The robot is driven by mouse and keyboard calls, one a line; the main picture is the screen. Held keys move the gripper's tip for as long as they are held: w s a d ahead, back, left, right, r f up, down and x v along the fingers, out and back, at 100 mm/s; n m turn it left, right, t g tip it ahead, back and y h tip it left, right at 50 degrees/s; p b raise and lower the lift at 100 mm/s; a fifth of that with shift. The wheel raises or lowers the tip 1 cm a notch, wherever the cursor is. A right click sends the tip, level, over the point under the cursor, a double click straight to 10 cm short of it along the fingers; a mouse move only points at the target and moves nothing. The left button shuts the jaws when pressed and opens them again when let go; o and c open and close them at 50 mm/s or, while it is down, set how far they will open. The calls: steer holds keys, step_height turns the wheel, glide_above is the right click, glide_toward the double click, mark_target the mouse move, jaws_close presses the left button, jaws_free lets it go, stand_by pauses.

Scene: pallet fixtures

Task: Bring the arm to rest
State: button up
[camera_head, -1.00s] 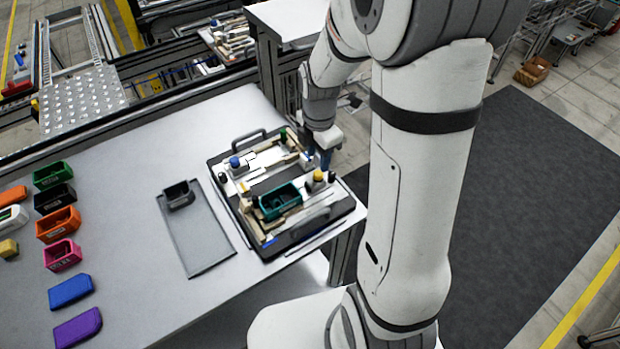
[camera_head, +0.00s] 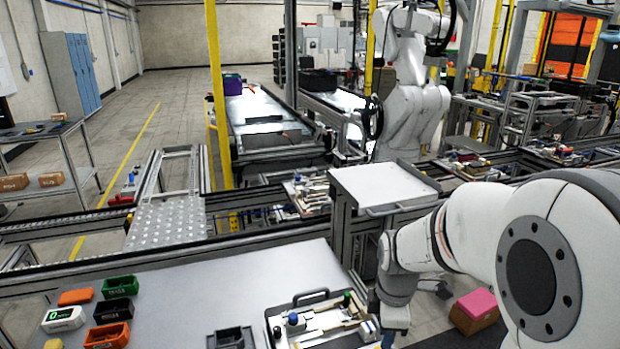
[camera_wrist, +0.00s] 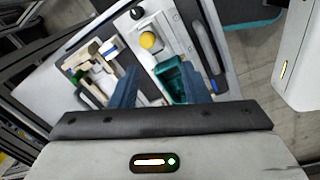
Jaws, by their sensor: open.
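My gripper (camera_head: 388,338) hangs at the right edge of the pallet fixture (camera_head: 283,310), at the bottom of the head view. In the wrist view my gripper (camera_wrist: 160,84) shows two blue fingers spread apart with nothing held between them. Beyond the fingers lies the fixture (camera_wrist: 110,25), with a teal bin (camera_wrist: 173,82) partly behind the right finger and a yellow round part (camera_wrist: 147,40). My arm (camera_head: 470,230) reaches in from the right of the head view. The lower part of the fixture is cut off in the head view.
The grey table (camera_head: 200,290) holds green (camera_head: 120,286), black (camera_head: 115,310) and orange (camera_head: 107,335) bins at left. A dark grey bin (camera_head: 230,337) stands left of the fixture. A raised white tray stand (camera_head: 385,185) rises behind. A pink-topped box (camera_head: 475,305) is on the floor.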

steer(key=s+r+m+t, duration=0.2)
steer(key=s+r+m, duration=0.7)
steer(key=m, duration=0.7)
steer(key=s+a, duration=0.1)
steer(key=s, duration=0.2)
steer(key=shift+s+r+m+t, duration=0.25)
steer(key=shift+s+m+t, duration=0.05)
steer(key=shift+c, duration=0.6)
